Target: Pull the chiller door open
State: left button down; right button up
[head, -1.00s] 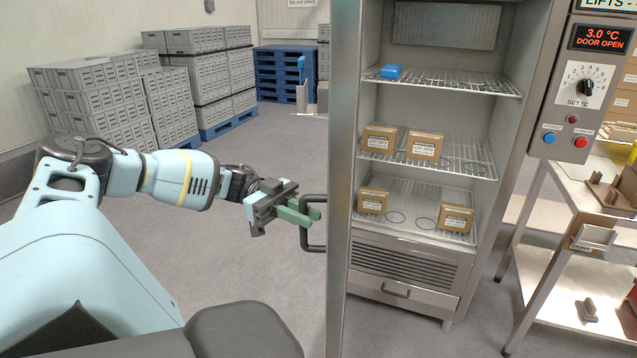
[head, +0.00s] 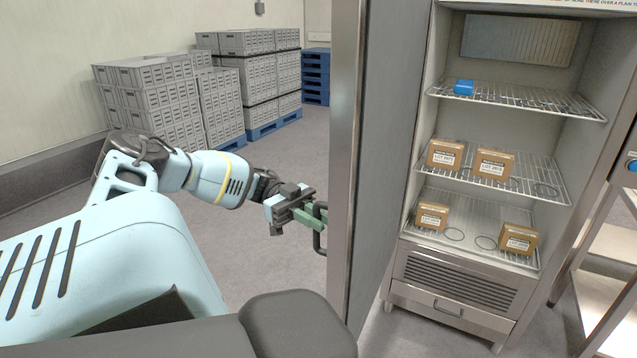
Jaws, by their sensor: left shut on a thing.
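The chiller door (head: 343,150) stands open. I see its steel edge and part of its grey inner face at the middle of the head view. The door handle (head: 318,243) is a dark bar on the door's left side. My left gripper (head: 318,213) is shut on the handle, and the door edge hides part of the grip. The chiller (head: 455,278) is open to the right of the door, with its wire shelves showing. My right gripper is not in view.
Small brown boxes (head: 445,153) and a blue item (head: 464,88) lie on the chiller shelves. A steel table (head: 610,245) stands at the right edge. Stacked grey crates (head: 150,100) stand at the back left. The floor between the crates and the door is clear.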

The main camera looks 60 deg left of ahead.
pick_arm(q)
jog(key=shift+s+a, duration=0.1)
jog(key=shift+a, duration=0.1)
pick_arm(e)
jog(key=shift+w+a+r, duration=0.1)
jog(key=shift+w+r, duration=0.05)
pick_arm(q)
jog(key=c, duration=1.5)
grip_release()
jog(key=shift+a, duration=0.1)
